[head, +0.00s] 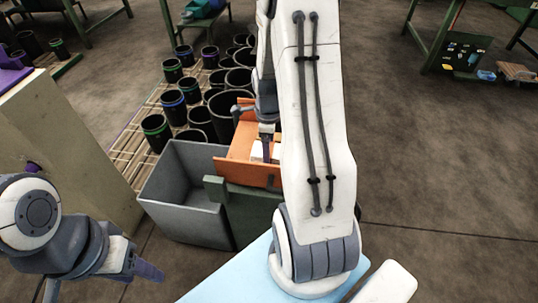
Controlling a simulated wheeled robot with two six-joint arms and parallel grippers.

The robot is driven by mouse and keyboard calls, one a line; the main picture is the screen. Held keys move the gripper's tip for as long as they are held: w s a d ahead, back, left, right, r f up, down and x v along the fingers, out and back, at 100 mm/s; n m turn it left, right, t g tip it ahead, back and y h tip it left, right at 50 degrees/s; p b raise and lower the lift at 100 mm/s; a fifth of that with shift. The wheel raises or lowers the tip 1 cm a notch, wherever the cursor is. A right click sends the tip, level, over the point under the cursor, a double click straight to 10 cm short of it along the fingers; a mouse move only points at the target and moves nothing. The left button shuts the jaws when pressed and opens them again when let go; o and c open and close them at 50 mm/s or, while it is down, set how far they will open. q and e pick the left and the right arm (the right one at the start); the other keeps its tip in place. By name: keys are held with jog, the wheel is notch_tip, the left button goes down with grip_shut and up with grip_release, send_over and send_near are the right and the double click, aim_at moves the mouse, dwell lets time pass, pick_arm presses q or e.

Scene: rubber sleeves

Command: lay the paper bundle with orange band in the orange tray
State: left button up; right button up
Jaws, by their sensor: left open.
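The orange tray (231,172) stands near the middle of the view, partly hidden behind my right arm. A small white piece (257,152) shows inside it. It may be the paper bundle, but I see no orange band on it. My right gripper (267,147) points down over the tray at this white piece. Its fingertips are too small and covered to tell whether they hold it. My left gripper (148,272) is open at the lower left, well apart from the tray, with nothing visible in it.
A grey open bin (180,199) stands left of the tray, with a dark green box (250,205) in front of it. Several black sleeves (157,128) stand on a slatted pallet behind. A beige cabinet (60,130) is at left.

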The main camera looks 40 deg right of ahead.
jog(key=shift+s+f, duration=0.1)
jog(key=shift+f, duration=1.4)
jog(key=shift+f+b, duration=0.1)
jog(key=shift+b, duration=0.2)
jog(key=o, duration=1.2)
jog(key=shift+o, duration=0.2)
notch_tip(320, 180, up, 12)
jog(key=p, duration=0.2)
jog(key=shift+p, duration=0.4)
jog(key=s+a+r+n, duration=0.1)
jog(key=a+r+n, duration=0.1)
jog(key=a+n, duration=0.65)
jog(key=s+a+r+n, duration=0.1)
jog(key=a+r+n, duration=0.2)
jog(key=a+n, duration=0.55)
jog(key=s+a+r+n+y, duration=0.1)
jog(key=s+a+r+n, duration=0.1)
jog(key=s+a+n, duration=1.2)
jog(key=n, duration=0.4)
jog(key=shift+s, duration=0.2)
